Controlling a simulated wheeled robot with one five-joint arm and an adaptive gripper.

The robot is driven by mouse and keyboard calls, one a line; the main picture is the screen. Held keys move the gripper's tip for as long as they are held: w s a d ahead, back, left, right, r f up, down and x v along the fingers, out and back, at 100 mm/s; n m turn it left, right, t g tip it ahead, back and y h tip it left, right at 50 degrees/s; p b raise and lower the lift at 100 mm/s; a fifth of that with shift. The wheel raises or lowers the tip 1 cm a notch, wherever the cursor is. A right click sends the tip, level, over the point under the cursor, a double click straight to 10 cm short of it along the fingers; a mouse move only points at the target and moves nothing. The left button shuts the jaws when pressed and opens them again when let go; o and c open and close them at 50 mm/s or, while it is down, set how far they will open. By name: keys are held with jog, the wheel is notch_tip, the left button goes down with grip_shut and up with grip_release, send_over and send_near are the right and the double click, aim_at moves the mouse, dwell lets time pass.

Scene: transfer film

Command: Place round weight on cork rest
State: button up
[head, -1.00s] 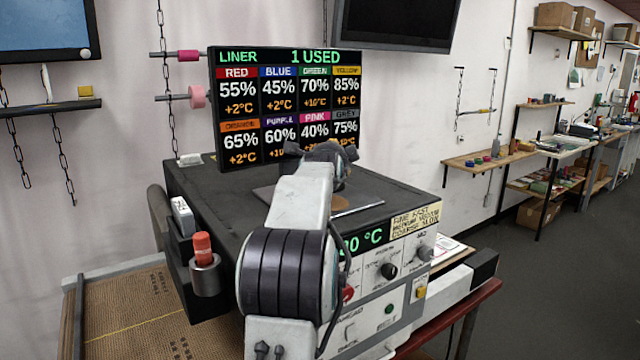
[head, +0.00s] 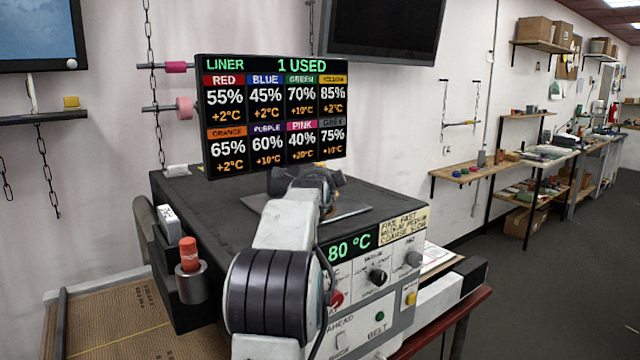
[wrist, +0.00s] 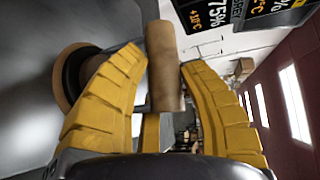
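In the wrist view, the two yellow fingers of my gripper (wrist: 163,68) close from either side on a brown cylindrical handle (wrist: 163,45), with both tips against its edges. To the left is a dark round disc (wrist: 72,70), which looks like the round weight's body. A tan, cork-coloured rim (wrist: 66,98) shows around and beneath it, over the grey surface. I cannot tell whether the disc touches it, as my left finger hides part of both. In the head view, my arm's end reaches the metal plate (head: 350,209) on the dark machine; it hides the weight and cork rest.
The display panel (head: 272,115) stands just behind the plate. Wall shelves (head: 465,172) stand well to the right.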

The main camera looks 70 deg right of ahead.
jog(key=o, duration=0.4)
jog(key=shift+o, duration=0.2)
jog(key=shift+r, duration=0.2)
jog(key=b+v, duration=0.9)
jog(key=v, duration=0.3)
dwell(0.8)
